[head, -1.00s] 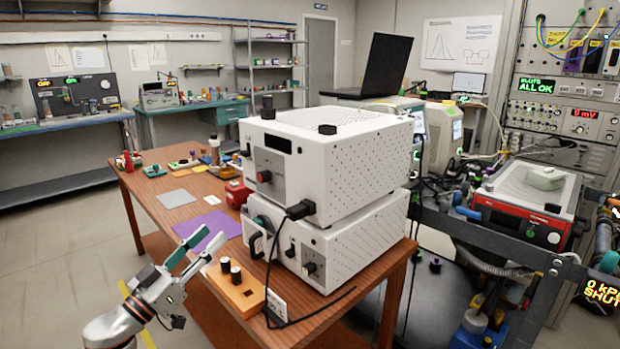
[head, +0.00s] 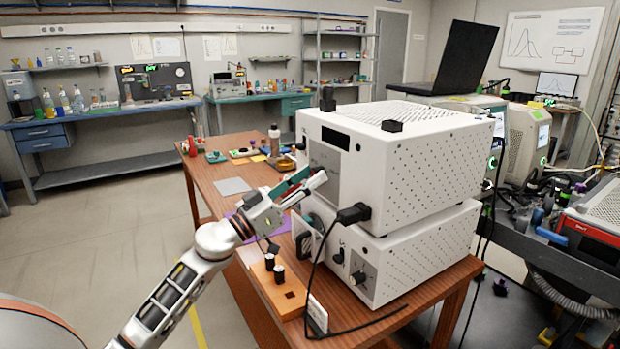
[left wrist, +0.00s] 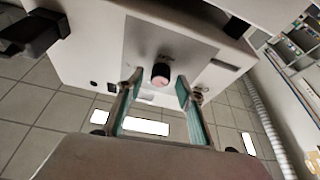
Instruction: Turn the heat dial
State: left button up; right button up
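The upper white box (head: 400,160) stands on a lower white box (head: 425,255) on the wooden table. A round black dial with a pinkish face (left wrist: 160,74) sits on its grey front panel in the left wrist view; the small label above it is unreadable. In the head view my gripper hides this dial. My left gripper (head: 310,183) is at the panel, its teal-padded fingers open. In the left wrist view the fingertips (left wrist: 158,82) lie on either side of the dial, with a gap on both sides. Contact with the panel cannot be told. My right gripper is not in view.
A black plug and cable (head: 354,214) stick out from the upper box, right of my left gripper. An orange block with black knobs (head: 277,292) lies below my forearm. The lower box has a front handle and knobs. Floor to the left is clear.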

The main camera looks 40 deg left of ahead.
pick_arm(q)
jog(key=shift+w+r, duration=0.1)
jog(key=shift+w, duration=0.15)
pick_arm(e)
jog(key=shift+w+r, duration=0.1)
pick_arm(q)
grip_shut()
